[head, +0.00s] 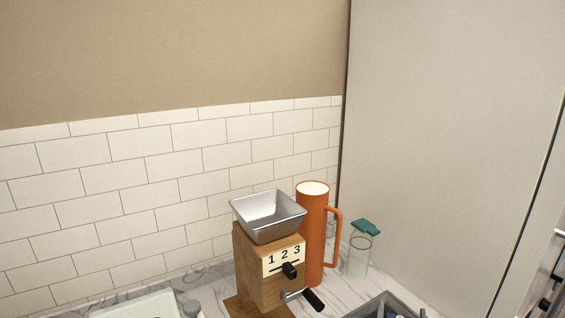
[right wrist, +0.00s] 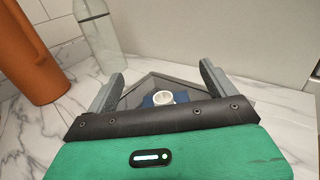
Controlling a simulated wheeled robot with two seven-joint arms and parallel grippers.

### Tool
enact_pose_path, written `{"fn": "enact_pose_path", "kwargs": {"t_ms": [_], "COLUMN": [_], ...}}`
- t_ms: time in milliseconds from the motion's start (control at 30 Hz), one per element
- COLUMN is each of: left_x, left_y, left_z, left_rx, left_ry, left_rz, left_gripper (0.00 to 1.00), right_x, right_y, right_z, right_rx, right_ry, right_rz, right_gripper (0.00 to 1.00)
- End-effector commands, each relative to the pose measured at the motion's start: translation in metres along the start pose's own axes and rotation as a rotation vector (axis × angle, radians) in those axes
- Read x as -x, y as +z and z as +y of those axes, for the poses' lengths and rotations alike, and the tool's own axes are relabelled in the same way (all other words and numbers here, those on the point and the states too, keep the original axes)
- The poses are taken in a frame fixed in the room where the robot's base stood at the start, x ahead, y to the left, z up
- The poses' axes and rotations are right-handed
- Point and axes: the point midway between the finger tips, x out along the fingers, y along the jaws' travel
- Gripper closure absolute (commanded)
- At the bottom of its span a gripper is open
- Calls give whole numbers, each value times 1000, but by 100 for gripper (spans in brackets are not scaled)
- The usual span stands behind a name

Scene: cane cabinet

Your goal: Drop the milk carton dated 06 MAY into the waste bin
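No milk carton and no waste bin show in either view. In the right wrist view my right gripper (right wrist: 161,72) is open, with its two grey fingers spread wide apart and no object held between them. It is above the marble counter, pointing at a grey angular tray. In the head view at most a small bit of it may show at the bottom edge. My left gripper is in neither view.
The grey tray (head: 372,304) holds a small white cup-like thing (right wrist: 163,97) on blue. A wooden grinder (head: 262,270), an orange jug (head: 313,240) and a teal-lidded glass bottle (head: 359,255) stand on the counter. A tall pale panel (head: 450,130) bounds the right.

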Motion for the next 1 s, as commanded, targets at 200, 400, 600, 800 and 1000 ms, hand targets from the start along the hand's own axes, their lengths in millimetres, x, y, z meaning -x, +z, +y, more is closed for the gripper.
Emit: {"fn": "enact_pose_path", "kwargs": {"t_ms": [200, 400, 600, 800, 1000], "left_x": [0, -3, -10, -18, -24], "left_y": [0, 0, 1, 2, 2], "left_z": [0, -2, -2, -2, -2], "left_rx": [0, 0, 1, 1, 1], "left_ry": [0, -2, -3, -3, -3], "left_rz": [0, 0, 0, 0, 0], "left_gripper": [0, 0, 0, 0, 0], "right_x": [0, 13, 51, 94, 124], "right_y": [-1, -2, -4, -4, -2], "right_z": [0, 0, 0, 0, 0], "right_rx": [0, 1, 1, 0, 0], "right_ry": [0, 1, 1, 1, 0], "right_rz": [1, 1, 2, 2, 1], "right_gripper": [13, 13, 13, 13, 13]}}
